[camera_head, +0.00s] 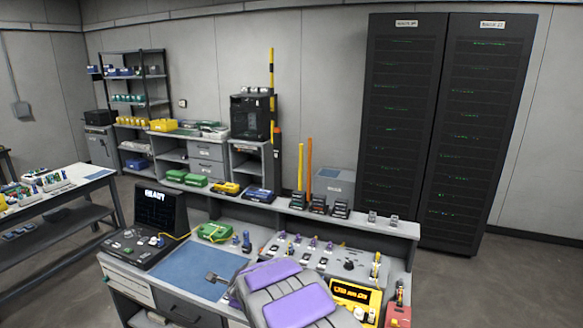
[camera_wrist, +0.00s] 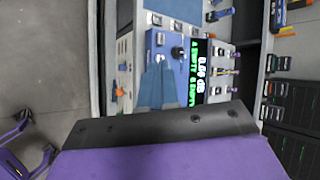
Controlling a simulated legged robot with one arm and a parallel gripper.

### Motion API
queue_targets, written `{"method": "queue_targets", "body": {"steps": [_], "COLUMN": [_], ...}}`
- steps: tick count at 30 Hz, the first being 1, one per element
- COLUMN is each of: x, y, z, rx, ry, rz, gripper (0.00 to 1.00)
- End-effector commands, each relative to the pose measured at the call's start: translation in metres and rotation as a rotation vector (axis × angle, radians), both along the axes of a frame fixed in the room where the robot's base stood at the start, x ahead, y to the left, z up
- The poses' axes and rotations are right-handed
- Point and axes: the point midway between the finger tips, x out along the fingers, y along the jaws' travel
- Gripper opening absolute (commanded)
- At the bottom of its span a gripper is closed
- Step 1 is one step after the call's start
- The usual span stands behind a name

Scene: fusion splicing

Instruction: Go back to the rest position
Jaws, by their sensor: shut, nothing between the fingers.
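My arm, with purple panels, reaches over the front of the workbench (camera_head: 180,305) in the head view. A console with a black screen (camera_head: 160,207) stands left of the mat. A lit display (camera_wrist: 200,75) with green and white text shows sideways in the wrist view.
A green device (camera_head: 214,232) sits behind the mat. A grey panel with purple-topped parts (camera_head: 315,258) and a yellow device with a lit display (camera_head: 353,300) lie to the right. Dark racks (camera_head: 400,130) stand behind. Another table (camera_head: 80,180) is at the left, with open floor between.

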Motion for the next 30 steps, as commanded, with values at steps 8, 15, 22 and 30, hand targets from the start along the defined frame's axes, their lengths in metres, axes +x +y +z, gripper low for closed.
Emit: {"method": "queue_targets", "body": {"steps": [8, 15, 22, 30], "x": [-0.071, -0.154, -0.251, -0.374], "y": [-0.070, -0.129, -0.183, -0.243], "z": [0.053, 0.081, 0.097, 0.105], "rx": [-0.233, -0.410, -0.544, -0.658], "ry": [0.046, 0.105, 0.182, 0.286], "rz": [0.308, 0.583, 0.858, 1.190], "gripper": [0.00, 0.00, 0.00, 0.00]}}
